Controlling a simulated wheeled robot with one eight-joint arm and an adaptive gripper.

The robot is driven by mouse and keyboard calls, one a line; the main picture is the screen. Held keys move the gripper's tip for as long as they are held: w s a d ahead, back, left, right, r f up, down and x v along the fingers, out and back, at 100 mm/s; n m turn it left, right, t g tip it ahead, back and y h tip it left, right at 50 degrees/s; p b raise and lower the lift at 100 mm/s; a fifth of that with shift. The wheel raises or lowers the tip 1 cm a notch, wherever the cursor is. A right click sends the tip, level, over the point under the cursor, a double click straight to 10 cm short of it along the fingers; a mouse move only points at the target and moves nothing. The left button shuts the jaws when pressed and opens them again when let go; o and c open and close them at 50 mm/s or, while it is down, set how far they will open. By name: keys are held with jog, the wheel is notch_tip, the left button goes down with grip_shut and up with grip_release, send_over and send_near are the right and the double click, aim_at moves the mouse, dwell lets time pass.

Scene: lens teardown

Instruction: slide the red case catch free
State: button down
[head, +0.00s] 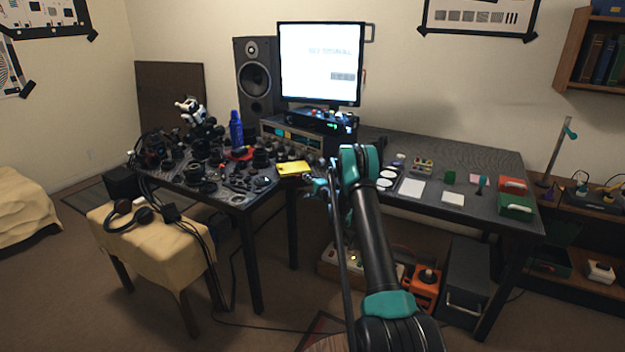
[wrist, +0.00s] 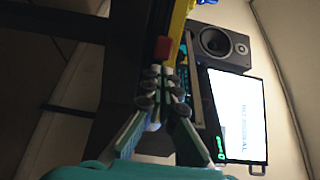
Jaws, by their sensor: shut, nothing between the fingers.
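The red catch (wrist: 163,48) shows in the wrist view as a small red block at the edge of the yellow case (wrist: 180,22). My gripper (wrist: 161,72) is shut, with its fingertips together just below the catch in that view. Nothing shows between the fingers. I cannot tell whether the tips touch the catch. In the head view the yellow case (head: 294,169) lies at the right front corner of the left table, and my gripper (head: 312,184) is just right of it. The catch is too small to make out there.
Lens parts and a blue bottle (head: 236,130) crowd the left table. A monitor (head: 320,62) and a speaker (head: 256,78) stand behind. The right table (head: 410,150) holds white sheets and a red and green box (head: 515,205). A stool (head: 150,240) stands at the left front.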

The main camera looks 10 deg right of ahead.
aim_at(298, 177)
jog(key=shift+a, duration=0.25)
jog(key=a, duration=0.2)
jog(key=shift+s+a, duration=0.25)
jog(key=shift+a, duration=0.15)
